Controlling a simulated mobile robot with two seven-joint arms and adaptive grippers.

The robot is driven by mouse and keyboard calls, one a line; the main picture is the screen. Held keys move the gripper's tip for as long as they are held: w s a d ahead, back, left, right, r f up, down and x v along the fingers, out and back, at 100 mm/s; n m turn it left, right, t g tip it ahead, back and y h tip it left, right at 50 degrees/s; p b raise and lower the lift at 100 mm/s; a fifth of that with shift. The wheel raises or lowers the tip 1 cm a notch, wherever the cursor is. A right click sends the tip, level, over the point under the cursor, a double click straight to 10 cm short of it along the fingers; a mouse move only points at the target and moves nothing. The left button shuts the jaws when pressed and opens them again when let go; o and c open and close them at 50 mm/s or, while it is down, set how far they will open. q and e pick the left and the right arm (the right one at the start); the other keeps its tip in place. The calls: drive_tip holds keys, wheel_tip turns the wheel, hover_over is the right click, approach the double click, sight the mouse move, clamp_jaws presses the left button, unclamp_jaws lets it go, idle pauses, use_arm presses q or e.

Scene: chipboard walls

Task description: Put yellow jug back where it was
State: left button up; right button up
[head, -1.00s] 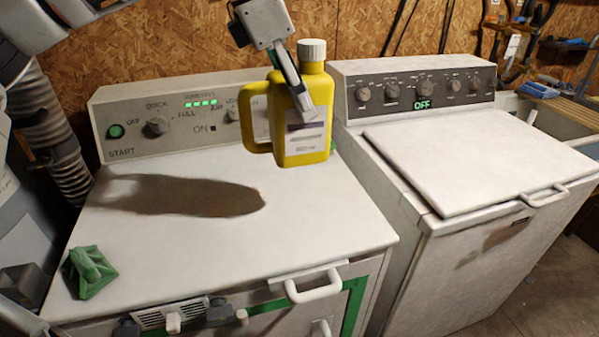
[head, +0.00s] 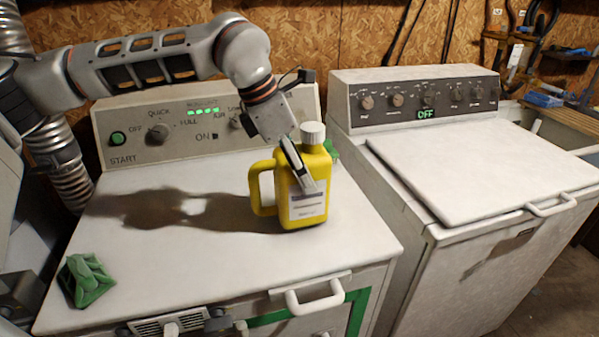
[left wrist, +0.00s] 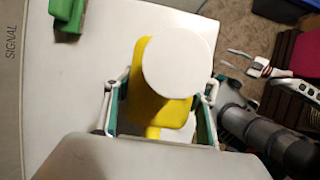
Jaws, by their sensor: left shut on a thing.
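The yellow jug (head: 290,203) with a white cap and a pale label is upright on the right part of the left machine's white top (head: 150,265). Its shadow meets its base, so it appears to touch the top or sit barely above it. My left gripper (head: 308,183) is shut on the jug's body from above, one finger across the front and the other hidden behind. The jug's handle points left. In the left wrist view the white cap (left wrist: 178,75) covers much of the yellow jug (left wrist: 143,100), between the two fingers.
A crumpled green cloth (head: 87,279) lies at the top's front left. A green item (head: 331,149) is partly hidden behind the jug. The control panel (head: 172,125) rises at the back. A second machine with a flat lid (head: 480,170) stands right. The top's front middle is clear.

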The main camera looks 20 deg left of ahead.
use_arm(q)
drive_tip(key=shift+w+f, duration=0.1)
drive_tip(key=shift+f, duration=0.35)
drive_tip(key=o, duration=1.9)
drive_tip(key=shift+f, duration=0.15)
drive_tip(key=shift+o, duration=0.2)
drive_tip(key=v, duration=1.2)
drive_tip(key=shift+p, duration=0.35)
